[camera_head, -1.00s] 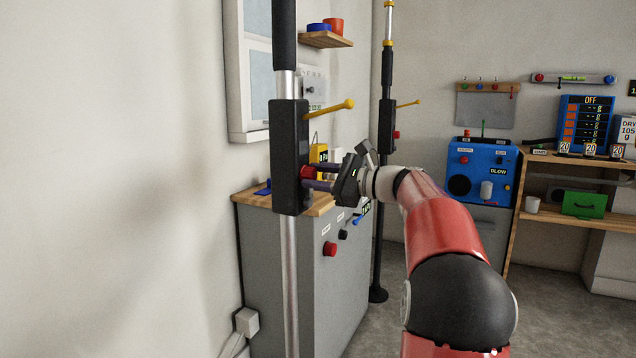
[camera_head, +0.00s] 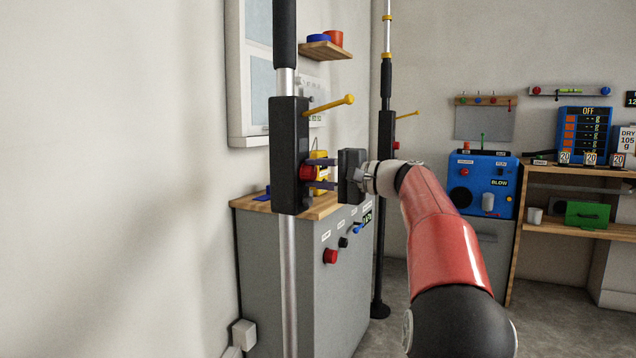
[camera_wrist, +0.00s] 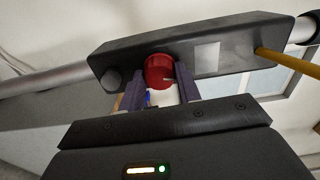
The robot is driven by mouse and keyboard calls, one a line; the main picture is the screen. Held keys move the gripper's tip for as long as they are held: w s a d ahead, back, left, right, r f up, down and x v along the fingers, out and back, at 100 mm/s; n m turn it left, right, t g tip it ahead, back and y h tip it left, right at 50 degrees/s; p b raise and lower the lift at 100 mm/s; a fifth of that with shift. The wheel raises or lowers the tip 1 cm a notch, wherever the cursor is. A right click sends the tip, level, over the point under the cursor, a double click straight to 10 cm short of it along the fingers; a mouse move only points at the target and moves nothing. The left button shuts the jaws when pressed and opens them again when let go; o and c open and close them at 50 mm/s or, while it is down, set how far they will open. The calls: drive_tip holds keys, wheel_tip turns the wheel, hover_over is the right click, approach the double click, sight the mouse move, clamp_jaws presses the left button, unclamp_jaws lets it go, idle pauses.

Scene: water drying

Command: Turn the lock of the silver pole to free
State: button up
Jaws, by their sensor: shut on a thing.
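The silver pole (camera_head: 288,285) stands upright at the left of the head view, with a black housing (camera_head: 289,155) around its middle. A red lock knob (camera_head: 306,173) sticks out from the housing's side, and a yellow lever (camera_head: 330,105) juts out above it. My gripper (camera_head: 318,174) reaches in from the right at knob height. In the wrist view the red knob (camera_wrist: 160,71) sits between my two dark fingers (camera_wrist: 158,92), which are shut on it. A small light mark shows on the knob's face. A pale square label (camera_wrist: 207,57) is on the housing beside it.
A second pole (camera_head: 386,140) with its own yellow lever stands behind. A grey cabinet (camera_head: 340,290) with a wooden top is beside the silver pole. A blue machine (camera_head: 480,185) and a wooden desk (camera_head: 570,228) stand at the right.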

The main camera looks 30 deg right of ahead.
drive_tip(key=shift+f+n+b, duration=0.1)
drive_tip(key=shift+n+b, duration=0.5)
drive_tip(key=shift+n, duration=0.7)
drive_tip(key=o, duration=1)
drive_tip(key=shift+c, duration=0.2)
drive_tip(key=shift+s, duration=0.1)
drive_tip(key=v, duration=0.7)
drive_tip(key=shift+s+d, duration=0.25)
